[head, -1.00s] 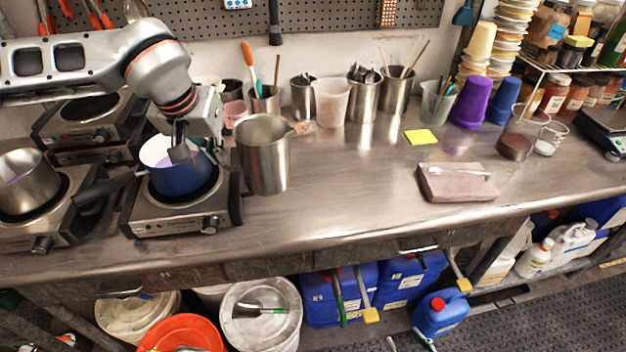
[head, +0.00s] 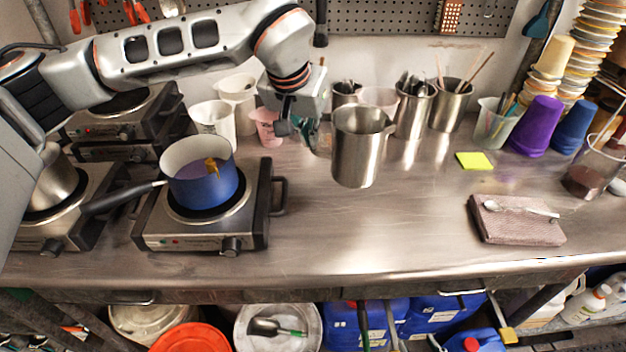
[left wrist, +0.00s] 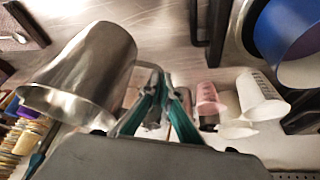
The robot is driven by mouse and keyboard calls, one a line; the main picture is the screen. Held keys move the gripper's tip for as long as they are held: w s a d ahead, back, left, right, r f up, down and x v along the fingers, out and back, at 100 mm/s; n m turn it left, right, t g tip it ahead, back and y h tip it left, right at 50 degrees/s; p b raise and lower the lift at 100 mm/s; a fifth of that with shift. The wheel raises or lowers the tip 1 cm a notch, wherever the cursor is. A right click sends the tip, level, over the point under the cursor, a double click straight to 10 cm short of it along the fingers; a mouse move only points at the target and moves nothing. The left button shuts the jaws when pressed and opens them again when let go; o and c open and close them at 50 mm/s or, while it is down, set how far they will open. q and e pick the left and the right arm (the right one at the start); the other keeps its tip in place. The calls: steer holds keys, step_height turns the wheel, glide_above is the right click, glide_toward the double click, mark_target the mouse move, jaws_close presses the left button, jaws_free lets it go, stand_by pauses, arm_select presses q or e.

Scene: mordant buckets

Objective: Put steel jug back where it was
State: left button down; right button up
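The steel jug (head: 358,150) is upright over the counter, right of the front hotplate, with its open mouth up. My left gripper (head: 300,128) is at its left side, shut on its handle side; the grip itself is mostly hidden in the head view. In the left wrist view the jug (left wrist: 85,70) fills the left side, close beside the nearly closed teal fingers (left wrist: 160,95). I cannot tell whether the jug's base touches the counter. My right gripper is not in view.
A blue pot (head: 202,185) with a long handle sits on the front hotplate (head: 165,230). Pink and white cups (head: 266,128) and steel tool containers (head: 414,112) stand behind. A yellow note (head: 474,161) and a folded cloth (head: 515,225) lie right. The front-middle counter is clear.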

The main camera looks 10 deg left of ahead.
arm_select(q)
steer(key=shift+w+f+p, duration=0.1)
steer(key=shift+f+p, duration=0.25)
steer(key=shift+f, duration=5.55)
steer(key=c, duration=2.7)
jaws_free()
steer(key=shift+f, duration=0.1)
steer(key=o, duration=0.4)
steer(key=shift+r, duration=0.4)
steer(key=v, duration=0.5)
steer(key=b+v, duration=0.1)
steer(key=v, duration=0.5)
steer(key=shift+s+r, duration=0.25)
steer(key=shift+s, duration=0.1)
